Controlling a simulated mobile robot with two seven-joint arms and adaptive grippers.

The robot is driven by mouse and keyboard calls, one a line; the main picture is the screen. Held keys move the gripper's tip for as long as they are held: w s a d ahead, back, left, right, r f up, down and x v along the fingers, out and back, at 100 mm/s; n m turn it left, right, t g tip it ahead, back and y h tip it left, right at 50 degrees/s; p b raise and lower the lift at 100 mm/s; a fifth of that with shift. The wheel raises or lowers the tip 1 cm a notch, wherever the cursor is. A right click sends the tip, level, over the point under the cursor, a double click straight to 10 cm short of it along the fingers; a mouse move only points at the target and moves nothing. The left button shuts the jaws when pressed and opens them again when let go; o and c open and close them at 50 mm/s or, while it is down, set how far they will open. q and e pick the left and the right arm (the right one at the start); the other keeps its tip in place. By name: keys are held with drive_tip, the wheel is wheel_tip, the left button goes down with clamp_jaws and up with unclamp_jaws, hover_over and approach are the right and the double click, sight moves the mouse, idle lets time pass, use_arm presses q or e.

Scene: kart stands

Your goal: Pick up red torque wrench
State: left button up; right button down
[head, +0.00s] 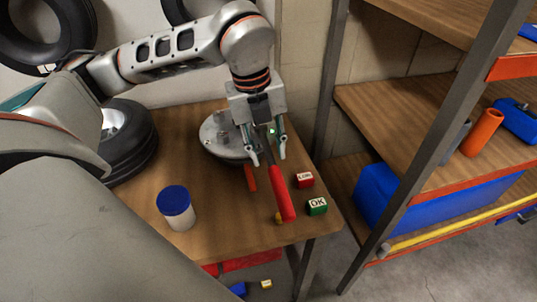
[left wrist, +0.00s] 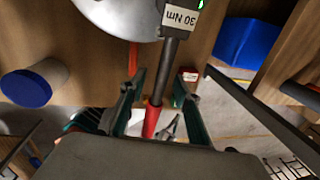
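The red torque wrench has a long red handle (head: 282,196) that points toward the table's front edge and a dark shaft running back between my gripper's fingers. Its shaft (left wrist: 170,68) also shows in the left wrist view, with a "30 Nm" label at its head end. My left gripper (head: 269,157) is above the table, pointing down, with one finger on each side of the wrench. In the left wrist view the left gripper (left wrist: 161,88) is open, with gaps between the fingers and the shaft. The wrench's head is partly hidden by the gripper. My right gripper is not in view.
A round grey plate (head: 213,137) lies behind the wrench. A red block (head: 305,180) and a green "OK" block (head: 317,206) sit right of the handle. A blue-lidded jar (head: 175,207) stands left, a tire (head: 127,145) behind it. A metal shelf post (head: 440,155) rises at right.

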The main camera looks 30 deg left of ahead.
sight(268, 151)
use_arm(q)
drive_tip(key=shift+w+d+f, duration=0.1)
drive_tip(key=shift+f, duration=0.5)
clamp_jaws()
drive_tip(key=shift+r, duration=0.15)
drive_tip(key=shift+r, duration=0.25)
wheel_tip(268, 151, up, 19)
drive_tip(key=p, duration=0.1)
drive_tip(key=shift+r+p, duration=0.2)
drive_tip(key=shift+p, duration=0.15)
